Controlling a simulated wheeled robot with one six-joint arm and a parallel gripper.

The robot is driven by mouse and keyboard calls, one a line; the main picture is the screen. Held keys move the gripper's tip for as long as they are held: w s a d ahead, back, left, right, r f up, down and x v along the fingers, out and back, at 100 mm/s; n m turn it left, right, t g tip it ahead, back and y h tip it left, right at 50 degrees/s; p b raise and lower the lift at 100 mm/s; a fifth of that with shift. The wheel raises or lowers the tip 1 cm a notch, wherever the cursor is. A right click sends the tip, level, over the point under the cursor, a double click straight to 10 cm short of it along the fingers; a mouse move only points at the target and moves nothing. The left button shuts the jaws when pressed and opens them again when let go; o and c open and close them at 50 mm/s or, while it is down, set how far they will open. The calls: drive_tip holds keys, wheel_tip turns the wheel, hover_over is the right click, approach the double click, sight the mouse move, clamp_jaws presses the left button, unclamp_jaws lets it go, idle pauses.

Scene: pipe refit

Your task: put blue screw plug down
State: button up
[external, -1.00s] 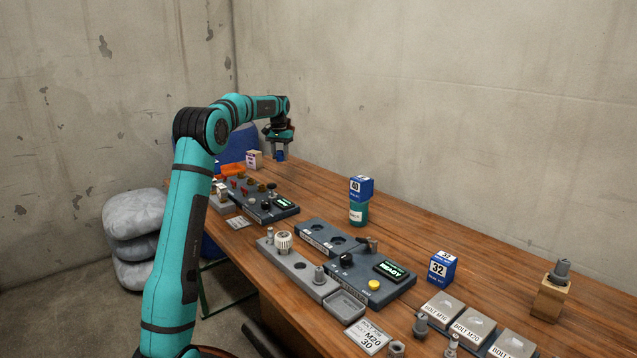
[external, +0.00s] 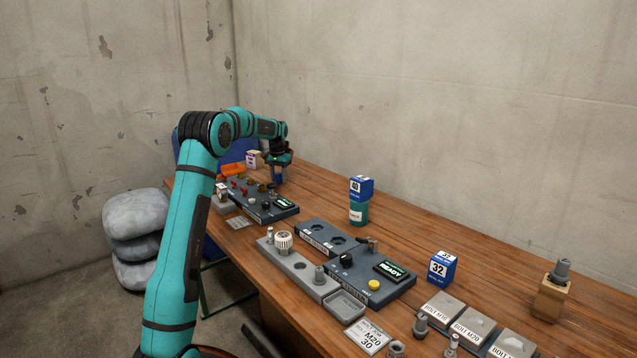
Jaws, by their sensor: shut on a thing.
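My gripper (external: 278,180) is at the far end of the table, pointing down. It is shut on the blue screw plug (external: 278,171), which shows as a small blue patch between the fingers. The plug is low, close to the tabletop beside the far dark panel. Whether it touches the table, I cannot tell at this size.
The far dark panel (external: 266,210) with a small display stands just in front of my gripper. A green container with a blue box (external: 360,188) on top stands nearer. Bare wood (external: 315,196) lies to the right.

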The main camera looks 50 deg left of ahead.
drive_tip(key=shift+f, duration=0.15)
drive_tip(key=o, duration=0.9)
drive_tip(key=shift+o, duration=0.2)
wheel_tip(320, 180, up, 12)
